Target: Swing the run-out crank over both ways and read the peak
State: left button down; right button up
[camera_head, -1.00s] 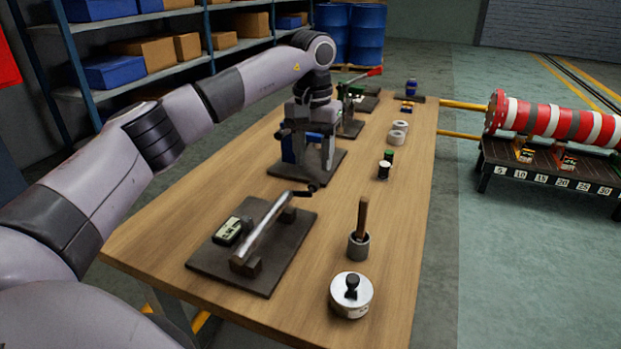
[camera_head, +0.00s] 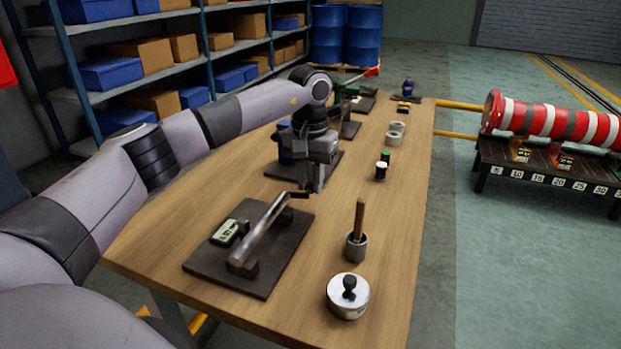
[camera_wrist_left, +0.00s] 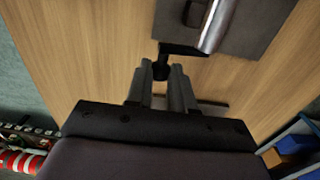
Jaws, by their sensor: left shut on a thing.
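The run-out rig is a dark base plate (camera_head: 265,270) near the front of the bench. A bright shaft (camera_head: 258,233) lies across two dark supports on it. A small gauge with a pale display (camera_head: 226,231) lies left of the shaft; its reading is too small to make out. The black crank (camera_wrist_left: 182,49) is at the shaft's far end. My left gripper (camera_head: 318,187) is at the crank, its fingers (camera_wrist_left: 162,75) shut on the crank's knob in the wrist view. The fingers partly hide the knob. My right gripper is not seen.
A lidded silver pot (camera_head: 348,298) and a cup with a wooden-handled tool (camera_head: 357,245) stand right of the plate. Small spools (camera_head: 382,170) and white rings (camera_head: 396,132) stand farther back. Another fixture is behind my gripper. A red-and-white striped cylinder (camera_head: 550,122) is beyond the bench.

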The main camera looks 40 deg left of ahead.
pick_arm(q)
jog(key=shift+d+y+p, duration=0.1)
jog(key=shift+y+p, duration=0.2)
jog(key=shift+p, duration=0.25)
jog(key=shift+f, duration=0.15)
jog(key=c, duration=1)
grip_release()
jog(key=shift+w+d+r, duration=0.1)
jog(key=shift+d+r, duration=0.05)
jog(key=shift+r, duration=1.65)
jog(key=shift+d+r, duration=0.15)
jog(key=shift+r, duration=1.6)
